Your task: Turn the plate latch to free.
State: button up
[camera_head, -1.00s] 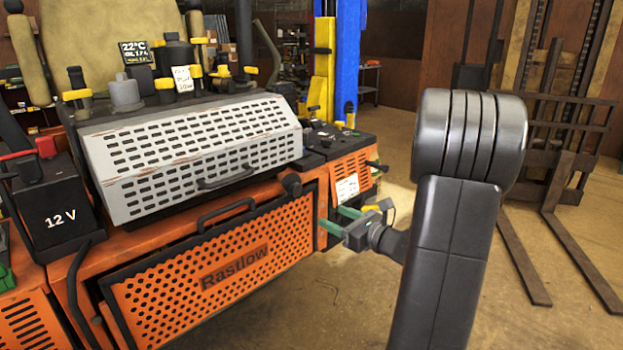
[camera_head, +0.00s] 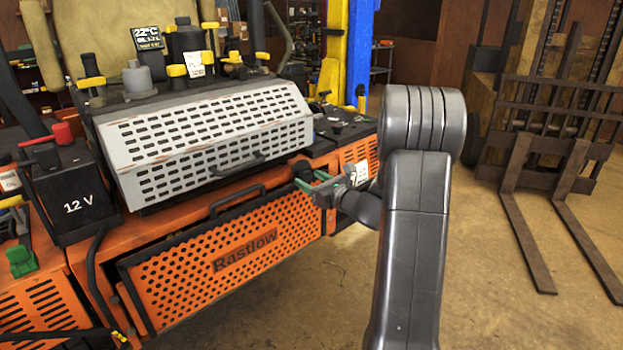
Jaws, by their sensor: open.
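The orange perforated plate marked Rastlow (camera_head: 185,285) sits on the front of the orange machine, with a black handle at its top edge. A dark rounded knob (camera_head: 300,166), which looks like the plate latch, is at its upper right corner. My gripper (camera_head: 304,179) points left at this corner with its green fingers apart and nothing seen between them. The fingers overlap the knob in this view and partly hide it. I cannot tell whether they touch it or which way the latch is turned.
A grey slotted cover (camera_head: 205,140) with a black handle is just above the plate. A black 12 V battery (camera_head: 82,195) stands at the left. A forklift (camera_head: 550,150) is at the right. The floor in front of the machine is clear.

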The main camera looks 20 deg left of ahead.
jog(key=shift+a, duration=0.2)
jog(key=shift+c, duration=0.2)
jog(key=c, duration=1)
jog(key=shift+o, duration=0.2)
